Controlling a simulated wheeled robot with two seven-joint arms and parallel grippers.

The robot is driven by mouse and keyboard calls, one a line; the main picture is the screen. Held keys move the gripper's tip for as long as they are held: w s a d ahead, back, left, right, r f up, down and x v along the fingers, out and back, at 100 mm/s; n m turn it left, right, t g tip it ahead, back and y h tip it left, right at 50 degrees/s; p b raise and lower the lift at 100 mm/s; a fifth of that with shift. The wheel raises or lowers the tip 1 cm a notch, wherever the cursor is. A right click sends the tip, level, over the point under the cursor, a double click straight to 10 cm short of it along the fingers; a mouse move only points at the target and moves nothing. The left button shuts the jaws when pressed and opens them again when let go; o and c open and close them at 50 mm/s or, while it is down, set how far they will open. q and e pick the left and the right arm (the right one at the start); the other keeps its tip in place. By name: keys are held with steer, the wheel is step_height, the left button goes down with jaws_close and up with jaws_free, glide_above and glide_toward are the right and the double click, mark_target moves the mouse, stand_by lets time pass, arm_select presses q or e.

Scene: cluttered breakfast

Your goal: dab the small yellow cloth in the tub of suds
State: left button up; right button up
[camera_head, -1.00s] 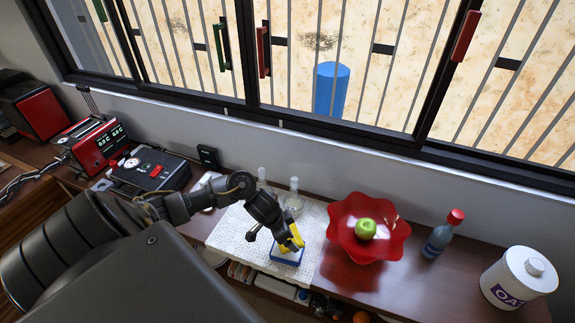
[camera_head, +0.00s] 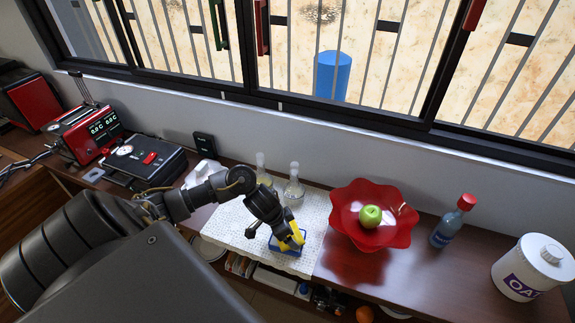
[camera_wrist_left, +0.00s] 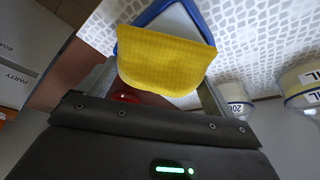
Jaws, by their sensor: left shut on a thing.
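My left gripper (camera_head: 288,240) is shut on the small yellow cloth (camera_head: 293,233) and holds it over the blue tub (camera_head: 275,247). In the left wrist view the yellow cloth (camera_wrist_left: 165,62) is a flat, textured piece hanging from between the fingers. It covers the near part of the blue-rimmed tub (camera_wrist_left: 148,14), whose inside shows pale beyond the cloth. I cannot tell whether the cloth touches the suds. The tub stands on the white patterned mat (camera_head: 228,225). My right gripper is not in view.
Two glass bottles, one (camera_head: 293,190) beside the other (camera_head: 263,175), stand behind the tub. A red bowl (camera_head: 345,225) with a green apple (camera_head: 370,216) is to the right, then a blue bottle (camera_head: 446,229) and a white canister (camera_head: 530,270). The black appliance (camera_head: 150,160) is left.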

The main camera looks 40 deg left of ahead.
arm_select(q)
steer(key=shift+f+b, duration=0.3)
steer(key=shift+f, duration=0.2)
stand_by(0.8)
steer(key=shift+s+p, duration=0.1)
steer(key=shift+p, duration=0.25)
stand_by(1.6)
step_height(320, 180, up, 7)
steer(key=p, duration=0.8)
steer(key=shift+p, duration=0.35)
stand_by(0.5)
